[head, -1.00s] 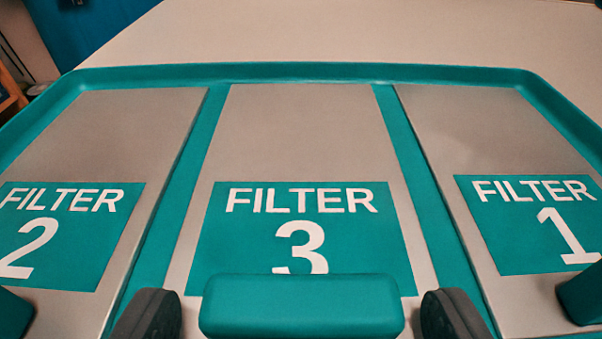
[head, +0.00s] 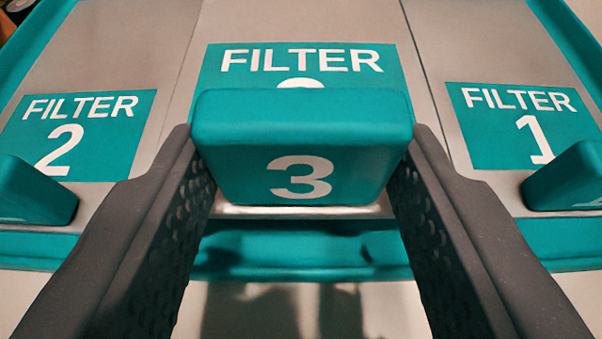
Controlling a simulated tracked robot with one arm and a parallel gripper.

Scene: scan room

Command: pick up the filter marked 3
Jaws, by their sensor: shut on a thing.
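The filter marked 3 (head: 215,25) is a flat grey plate with a teal label and a teal block handle (head: 300,150) bearing a white 3. It is in the middle of the head view. My gripper (head: 304,140) is shut on this handle, with one dark finger against each side. The handle hides most of the 3 on the label. The plate covers the teal gaps beside it and seems raised a little above its neighbours; its underside is hidden.
The filter marked 2 (head: 100,55) lies on the left and the filter marked 1 (head: 490,50) on the right, each with a teal handle close outside my fingers. The teal tray's front rim (head: 300,272) runs below, with pale surface in front.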

